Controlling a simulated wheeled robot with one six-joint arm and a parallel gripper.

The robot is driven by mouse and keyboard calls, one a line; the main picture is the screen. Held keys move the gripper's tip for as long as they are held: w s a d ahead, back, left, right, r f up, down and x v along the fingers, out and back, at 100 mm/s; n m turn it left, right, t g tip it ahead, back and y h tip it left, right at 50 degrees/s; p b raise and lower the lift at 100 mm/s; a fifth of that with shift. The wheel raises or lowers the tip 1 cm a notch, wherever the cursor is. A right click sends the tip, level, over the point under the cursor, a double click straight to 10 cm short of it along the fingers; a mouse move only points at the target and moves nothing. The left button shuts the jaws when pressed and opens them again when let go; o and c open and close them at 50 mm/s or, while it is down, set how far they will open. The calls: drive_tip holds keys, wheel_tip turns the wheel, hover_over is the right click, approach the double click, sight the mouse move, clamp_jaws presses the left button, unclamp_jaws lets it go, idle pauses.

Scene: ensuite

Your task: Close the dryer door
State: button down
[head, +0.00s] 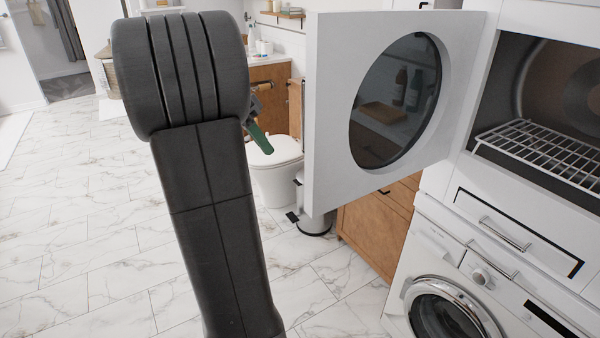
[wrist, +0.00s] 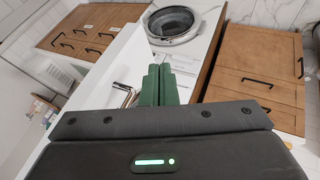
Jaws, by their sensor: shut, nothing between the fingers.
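The dryer door (head: 328,110) is a white square panel with a dark round window. It stands wide open, swung out to the left of the dryer. The dryer's opening (head: 545,85) is uncovered and shows a wire rack (head: 535,148) inside a dark drum. My gripper (head: 268,149) is to the left of the door's free edge, apart from it in the picture; my arm hides part of it. In the wrist view, its green fingers (wrist: 159,70) are together and empty. How far it is from the door in depth I cannot tell.
Below the dryer are a white drawer (head: 510,235) and a washing machine (head: 440,310), whose round door also shows in the wrist view (wrist: 172,24). Behind the dryer door are a wooden cabinet (head: 370,240), a pedal bin (head: 314,222) and a toilet (head: 277,170). The marble floor at left is clear.

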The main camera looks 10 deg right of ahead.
drive_tip(key=s+d+f, duration=0.6)
drive_tip(key=f, duration=0.1)
drive_tip(key=shift+f+m, duration=0.15)
drive_tip(key=shift+m, duration=0.25)
idle(0.4)
